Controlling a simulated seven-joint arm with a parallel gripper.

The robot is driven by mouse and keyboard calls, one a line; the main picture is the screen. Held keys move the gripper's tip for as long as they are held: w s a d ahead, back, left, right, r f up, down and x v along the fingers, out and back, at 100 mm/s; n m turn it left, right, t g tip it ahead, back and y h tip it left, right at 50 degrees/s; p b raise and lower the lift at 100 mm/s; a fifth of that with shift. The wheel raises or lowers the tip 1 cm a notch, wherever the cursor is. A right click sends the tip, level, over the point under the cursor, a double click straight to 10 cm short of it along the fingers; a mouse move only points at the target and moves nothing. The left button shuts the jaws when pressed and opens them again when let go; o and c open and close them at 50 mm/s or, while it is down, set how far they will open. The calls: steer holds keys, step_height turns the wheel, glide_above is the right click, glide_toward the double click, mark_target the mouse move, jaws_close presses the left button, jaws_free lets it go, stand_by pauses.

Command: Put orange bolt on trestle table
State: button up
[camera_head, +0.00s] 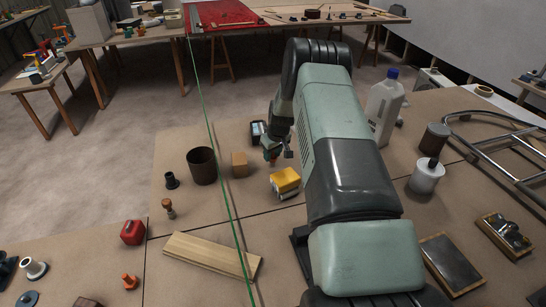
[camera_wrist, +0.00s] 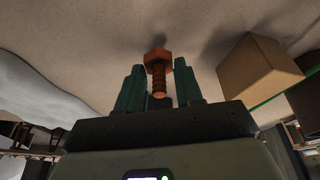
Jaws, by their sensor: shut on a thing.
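My gripper (camera_head: 271,151) is above the near brown tabletop (camera_head: 240,206), just right of a small tan block. In the wrist view its two green fingers (camera_wrist: 159,88) are shut on the orange bolt (camera_wrist: 158,70). The bolt's hex head points away from the palm, and its threaded shaft lies between the fingers. In the head view only a small orange part of the bolt (camera_head: 273,158) shows below the fingers. The bolt appears close above the tabletop; I cannot tell whether it touches. Far tables on trestle legs (camera_head: 90,75) stand at the back.
The tan block (camera_head: 239,164), a dark cup (camera_head: 202,166) and a yellow object (camera_head: 286,180) stand close to the gripper. A white bottle (camera_head: 384,108) stands behind my arm. A green line crosses the table. Bare tabletop shows around the wooden planks (camera_head: 210,255).

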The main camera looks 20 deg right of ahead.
steer(key=shift+f, duration=0.9)
steer(key=o, duration=1.1)
steer(key=shift+f, duration=0.1)
steer(key=v, duration=1.2)
